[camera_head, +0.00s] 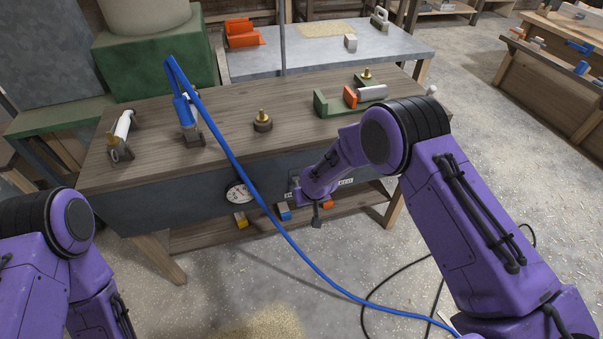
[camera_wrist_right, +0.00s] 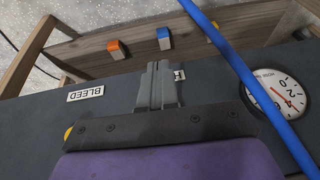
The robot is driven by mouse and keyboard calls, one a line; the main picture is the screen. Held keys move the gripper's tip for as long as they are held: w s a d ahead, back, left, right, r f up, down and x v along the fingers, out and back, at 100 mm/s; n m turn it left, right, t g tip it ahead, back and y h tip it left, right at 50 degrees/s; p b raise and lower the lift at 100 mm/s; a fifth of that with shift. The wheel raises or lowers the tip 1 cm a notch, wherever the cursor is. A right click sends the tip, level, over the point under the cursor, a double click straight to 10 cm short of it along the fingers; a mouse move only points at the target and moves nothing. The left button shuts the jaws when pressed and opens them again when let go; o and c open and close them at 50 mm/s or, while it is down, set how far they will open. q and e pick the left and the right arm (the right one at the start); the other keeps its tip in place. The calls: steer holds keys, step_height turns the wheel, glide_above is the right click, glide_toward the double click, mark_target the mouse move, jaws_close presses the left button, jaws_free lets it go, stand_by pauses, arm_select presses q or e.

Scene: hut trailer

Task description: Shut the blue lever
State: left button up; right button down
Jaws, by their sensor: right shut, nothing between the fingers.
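The blue lever (camera_head: 284,211) shows below the front panel of the workbench, between a yellow one (camera_head: 240,220) and an orange one (camera_head: 327,203). In the right wrist view the blue lever (camera_wrist_right: 164,39) lies beyond my fingertips, with the orange one (camera_wrist_right: 117,49) to its left and the yellow one (camera_wrist_right: 214,35) to its right. My right gripper (camera_wrist_right: 160,68) is shut and empty, in front of the panel and apart from the lever. In the head view it (camera_head: 296,186) is partly hidden by my wrist. My left gripper is out of view.
A blue hose (camera_head: 270,215) hangs across the bench front, left of my right gripper, and runs to the floor. The panel carries a round gauge (camera_head: 238,192) and a BLEED label (camera_wrist_right: 85,93). A green block (camera_head: 330,104) and brass fitting (camera_head: 262,121) sit on the benchtop.

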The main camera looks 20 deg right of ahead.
stand_by(0.4)
steer(key=s+d+r+p, duration=0.1)
steer(key=s+r+p, duration=0.2)
steer(key=s+r, duration=0.4)
steer(key=s, duration=0.4)
steer(key=shift+d+r, duration=0.35)
steer(key=shift+d, duration=0.05)
